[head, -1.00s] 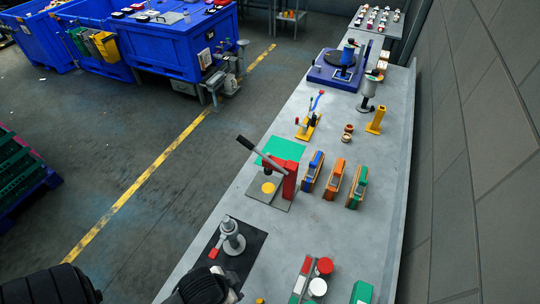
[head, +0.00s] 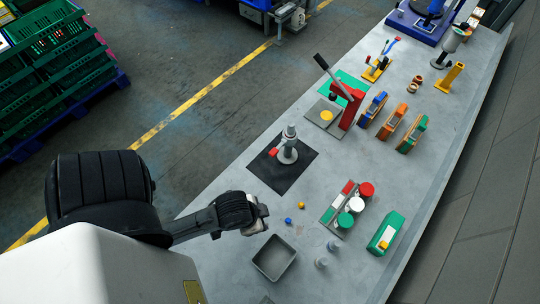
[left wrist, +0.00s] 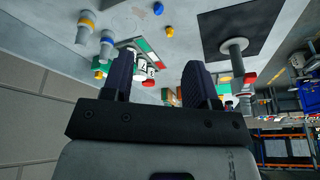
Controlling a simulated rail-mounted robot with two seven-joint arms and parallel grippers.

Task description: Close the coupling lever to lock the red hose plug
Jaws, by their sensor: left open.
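The grey coupling (head: 288,148) stands upright on a black mat (head: 284,182) on the bench, with a small red part (head: 273,153) low on its left side. I cannot tell whether that red part is the plug or the lever. The coupling (left wrist: 235,48) also shows right of my fingers in the left wrist view, with red near its end (left wrist: 250,77). My left gripper (left wrist: 158,78) is open and empty; in the head view (head: 262,212) it is over the bench, below and left of the mat, apart from the coupling. My right gripper is not in view.
A grey tray (head: 274,258), small blue (head: 288,220) and yellow (head: 301,205) pieces, a rack with red, white and green round lids (head: 335,213) and a green box (head: 386,232) lie nearby. A lever press (head: 346,105) stands beyond the mat.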

